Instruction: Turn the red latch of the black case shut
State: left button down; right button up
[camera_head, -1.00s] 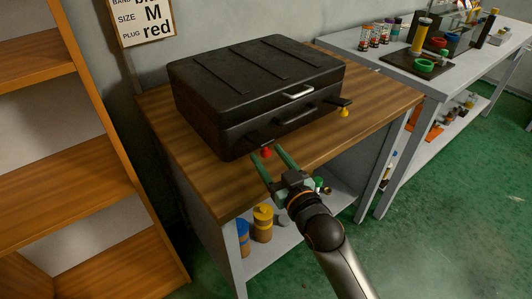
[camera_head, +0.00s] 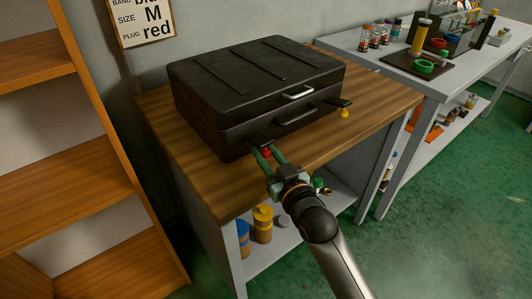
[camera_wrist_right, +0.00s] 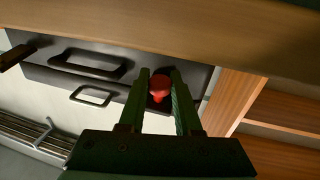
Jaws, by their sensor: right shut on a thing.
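A second latch with a yellow knob (camera_head: 344,113) is at the case's front right. My left gripper is not in view.
An orange-brown shelf (camera_head: 75,165) stands at the left. Blue and yellow containers (camera_head: 263,223) stand on the lower shelf under the tabletop. A grey bench (camera_head: 440,85) with several items is at the back right. The tabletop (camera_head: 365,115) right of the case is clear.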

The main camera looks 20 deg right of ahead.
grip_shut()
dwell(0.8)
